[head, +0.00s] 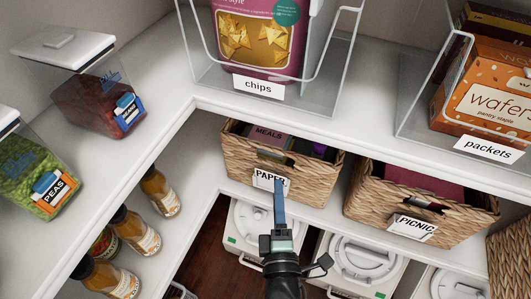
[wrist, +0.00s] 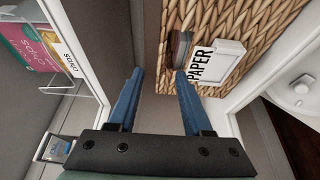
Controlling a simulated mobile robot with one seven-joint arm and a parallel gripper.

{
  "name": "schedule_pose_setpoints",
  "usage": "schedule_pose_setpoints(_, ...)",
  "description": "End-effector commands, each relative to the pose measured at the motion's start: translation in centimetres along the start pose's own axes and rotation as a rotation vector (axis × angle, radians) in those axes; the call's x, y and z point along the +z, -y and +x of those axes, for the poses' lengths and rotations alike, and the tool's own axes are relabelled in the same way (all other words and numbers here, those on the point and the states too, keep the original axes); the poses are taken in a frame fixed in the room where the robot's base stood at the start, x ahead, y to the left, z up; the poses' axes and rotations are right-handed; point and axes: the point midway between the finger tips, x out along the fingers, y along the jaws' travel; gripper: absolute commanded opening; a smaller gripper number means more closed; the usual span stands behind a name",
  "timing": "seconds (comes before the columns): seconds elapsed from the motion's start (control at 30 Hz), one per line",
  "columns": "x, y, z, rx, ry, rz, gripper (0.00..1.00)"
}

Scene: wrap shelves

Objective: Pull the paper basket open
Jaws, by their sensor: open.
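The paper basket (head: 310,182) is a woven wicker basket with a "PAPER" label, on the lower shelf under the chips container in the head view. Its front also shows in the wrist view (wrist: 255,35), with the white label (wrist: 213,62) and a dark handle opening (wrist: 182,46) beside it. My gripper (head: 279,188) is in front of the basket and overlaps part of the label in the head view. In the wrist view my gripper (wrist: 159,75) has its two blue fingers apart, nothing between them. One fingertip is close to the handle opening; contact cannot be told.
The picnic basket (head: 460,217) stands to the right on the same shelf. White round-lidded containers (head: 355,262) sit below. Sauce bottles (head: 135,232) line the left shelf. The upper shelf edge (head: 300,128) overhangs the baskets, with the chips container (head: 325,85) above.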

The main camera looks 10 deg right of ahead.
Motion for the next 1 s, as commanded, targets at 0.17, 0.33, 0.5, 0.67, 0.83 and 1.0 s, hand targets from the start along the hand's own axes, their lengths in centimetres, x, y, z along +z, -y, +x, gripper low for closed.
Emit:
schedule_pose_setpoints(0.17,0.0,0.3,0.9,-0.002,-0.001,-0.011,0.50)
schedule_pose_setpoints(0.33,0.0,0.3,3.7,0.000,-0.002,-0.009,0.50)
schedule_pose_setpoints(0.5,0.0,0.2,6.9,-0.001,-0.001,-0.008,0.50)
schedule_pose_setpoints(0.67,0.0,0.3,9.6,-0.002,0.000,-0.007,0.50)
schedule_pose_setpoints(0.83,0.0,0.3,11.7,-0.002,0.000,-0.007,0.50)
schedule_pose_setpoints(1.0,0.0,0.3,12.6,-0.003,0.000,-0.007,0.50)
